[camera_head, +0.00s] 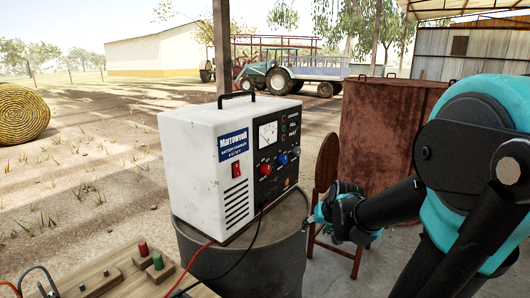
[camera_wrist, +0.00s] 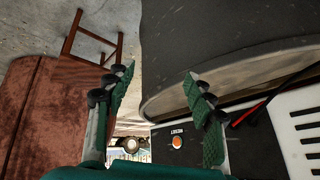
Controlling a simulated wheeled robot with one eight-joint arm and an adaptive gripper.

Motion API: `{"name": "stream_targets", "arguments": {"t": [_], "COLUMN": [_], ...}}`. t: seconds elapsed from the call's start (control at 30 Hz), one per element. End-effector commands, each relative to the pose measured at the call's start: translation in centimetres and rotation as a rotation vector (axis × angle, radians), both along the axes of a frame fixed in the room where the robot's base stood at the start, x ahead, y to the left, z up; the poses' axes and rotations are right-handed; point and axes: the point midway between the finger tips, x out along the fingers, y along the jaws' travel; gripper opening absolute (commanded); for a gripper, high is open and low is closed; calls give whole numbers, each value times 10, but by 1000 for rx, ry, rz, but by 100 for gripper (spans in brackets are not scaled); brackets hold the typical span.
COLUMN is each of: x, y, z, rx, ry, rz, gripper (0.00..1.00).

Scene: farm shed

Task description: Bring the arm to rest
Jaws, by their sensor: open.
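My arm (camera_head: 480,150), teal and black, reaches in from the right of the head view. My gripper (camera_head: 322,212) is at its end, to the right of the white power supply unit (camera_head: 205,165), and appears apart from it. In the wrist view, my gripper (camera_wrist: 158,85) shows two green ribbed fingers spread wide, with nothing between them. The unit's dark front panel with an orange button (camera_wrist: 177,142) shows behind the fingers in that view.
The unit stands on a grey drum (camera_head: 280,240). A wooden chair (camera_head: 328,165) and a rusty brown bin (camera_head: 385,125) are close behind my gripper. A wooden board (camera_head: 125,275) with buttons and red and black cables is at lower left. Open ground lies left.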

Motion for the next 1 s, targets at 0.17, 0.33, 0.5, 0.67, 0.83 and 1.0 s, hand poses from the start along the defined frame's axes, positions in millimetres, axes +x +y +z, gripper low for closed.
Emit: {"name": "stream_targets", "arguments": {"t": [0.17, 0.33, 0.5, 0.67, 0.83, 1.0], "x": [-24, -69, -115, -145, -151, -151], "y": [-13, -17, -17, -17, -17, -17], "z": [-2, -30, -57, -73, -76, -76], "rx": [-161, -182, -178, -176, -175, -175], "ry": [-47, 33, 126, 186, 199, 199], "rz": [20, 25, 33, 39, 40, 40], "gripper": [54, 54, 54, 54, 54, 43]}}
